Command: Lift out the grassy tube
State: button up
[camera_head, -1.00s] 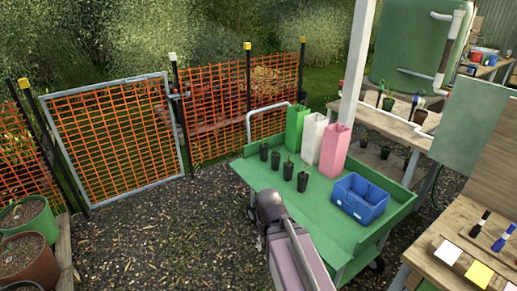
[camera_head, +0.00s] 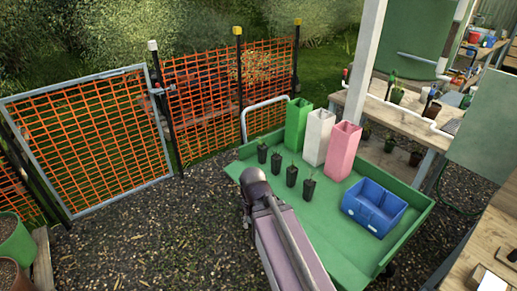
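Several small black plant tubes stand upright in a slanting row on the left part of the green cart top (camera_head: 330,225). The back tube (camera_head: 262,153) and the one beside it (camera_head: 276,162) are close together. Nearer me stand another tube (camera_head: 292,176) and the front tube (camera_head: 308,189), with thin green shoots. The shoots are too small to tell which tube is grassy. My arm rises at the cart's near left side, its dark joint left of the front tubes. My gripper is not visible.
Tall green (camera_head: 297,124), white (camera_head: 317,138) and pink (camera_head: 342,152) square containers stand behind the tubes. A blue divided crate (camera_head: 373,207) sits to the right. A white post (camera_head: 366,60) rises behind. An orange mesh gate (camera_head: 90,140) and gravel lie left; a wooden bench (camera_head: 492,235) right.

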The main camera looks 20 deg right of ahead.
aim_at(263, 149)
jog(key=z, duration=0.2)
jog(key=i, duration=1.25)
jog(key=z, duration=0.25)
